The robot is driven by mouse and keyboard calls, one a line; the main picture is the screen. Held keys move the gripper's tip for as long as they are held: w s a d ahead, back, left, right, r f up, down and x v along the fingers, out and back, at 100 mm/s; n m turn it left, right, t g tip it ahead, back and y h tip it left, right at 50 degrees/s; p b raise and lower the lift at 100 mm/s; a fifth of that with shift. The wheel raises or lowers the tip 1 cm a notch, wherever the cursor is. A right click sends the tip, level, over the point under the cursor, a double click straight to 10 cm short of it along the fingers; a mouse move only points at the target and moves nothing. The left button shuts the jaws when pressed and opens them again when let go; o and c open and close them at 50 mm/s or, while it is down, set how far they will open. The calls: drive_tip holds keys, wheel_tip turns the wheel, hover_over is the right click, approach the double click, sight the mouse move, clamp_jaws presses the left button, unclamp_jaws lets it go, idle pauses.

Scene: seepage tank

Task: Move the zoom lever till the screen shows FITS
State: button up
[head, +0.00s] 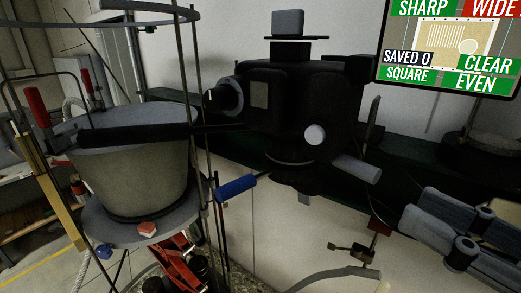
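The screen (447,45) at the top right reads SHARP, CLEAR, SQUARE and EVEN on green, WIDE on red, and SAVED 0. A black camera-like body (290,100) stands in the middle. A lever with a blue grip (236,187) sticks out to the lower left below it. A grey handle (356,168) sticks out at its lower right, and a pale round knob (314,134) sits on its front. No label shows which of these is the zoom lever.
A large grey tub (130,175) stands on a round platform (150,220) at the left, inside a frame of thin rods. A red handle (35,98) is at the far left. A small dark fitting (350,250) is at the bottom. A dark shelf runs behind the camera body.

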sight(375, 168)
drive_tip(key=shift+n+g+y, duration=0.3)
drive_tip(key=shift+n+y, duration=0.3)
drive_tip(key=shift+n, duration=0.1)
drive_tip(key=w+a, duration=0.1)
drive_tip(key=w+a+r+p, duration=0.1)
drive_tip(key=w+a, duration=0.1)
drive_tip(key=w+a+r+p, duration=0.1)
drive_tip(key=a, duration=0.1)
drive_tip(key=shift+w+r, duration=0.15)
drive_tip(key=shift+r, duration=0.05)
clamp_jaws()
